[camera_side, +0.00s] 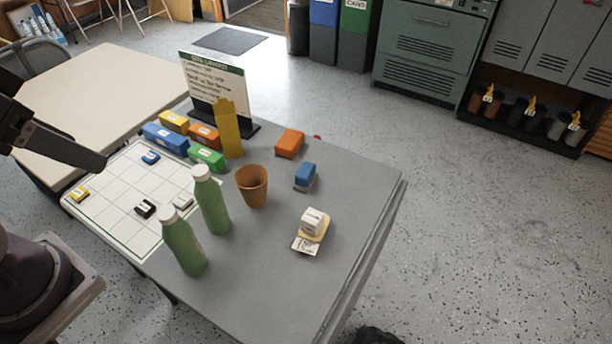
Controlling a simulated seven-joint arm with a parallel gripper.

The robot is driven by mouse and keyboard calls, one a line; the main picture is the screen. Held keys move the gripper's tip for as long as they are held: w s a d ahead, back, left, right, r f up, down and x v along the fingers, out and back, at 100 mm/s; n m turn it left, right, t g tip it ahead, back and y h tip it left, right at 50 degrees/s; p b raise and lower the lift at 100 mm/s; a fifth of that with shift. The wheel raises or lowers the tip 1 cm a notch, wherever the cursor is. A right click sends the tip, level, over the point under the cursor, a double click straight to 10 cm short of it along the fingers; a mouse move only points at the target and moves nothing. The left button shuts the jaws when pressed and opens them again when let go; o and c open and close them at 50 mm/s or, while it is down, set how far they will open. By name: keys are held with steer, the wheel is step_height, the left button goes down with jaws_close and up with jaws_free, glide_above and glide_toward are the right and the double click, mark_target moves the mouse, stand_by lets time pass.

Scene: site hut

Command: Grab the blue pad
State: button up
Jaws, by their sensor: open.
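Several blue things are on the grey table, and I cannot tell for sure which is the blue pad. A small flat blue piece (150,157) lies on the white gridded board (117,184), towards its back. A larger blue block (165,138) sits behind the board, in a group of coloured blocks. My gripper (98,162) is at the left, above the board's left side, apart from all of these. It is open and holds nothing visible; its fingers are seen edge-on.
Two green bottles (211,204) (183,246) and a brown cup (252,187) stand mid-table. A sign (213,84) and a tall yellow piece (228,130) rise at the back. Yellow (79,194), black (145,209) and white (183,203) pieces lie on the board. The front right of the table is clear.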

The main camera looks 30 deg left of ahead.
steer(key=shift+o, duration=0.4)
steer(key=n+t, duration=0.2)
steer(key=t, duration=0.3)
glide_above(309, 167)
steer(key=s, duration=0.4)
step_height(309, 167, down, 18)
steer(key=f+t, duration=0.1)
steer(key=f, duration=0.5)
steer(key=f+t+y, duration=0.1)
steer(key=f, duration=0.5)
steer(key=f+y, duration=0.1)
steer(key=f, duration=0.5)
steer(key=shift+w+f+t, duration=0.1)
steer(key=shift+w+t, duration=0.3)
steer(key=x, duration=0.5)
steer(key=shift+f, duration=0.2)
jaws_close()
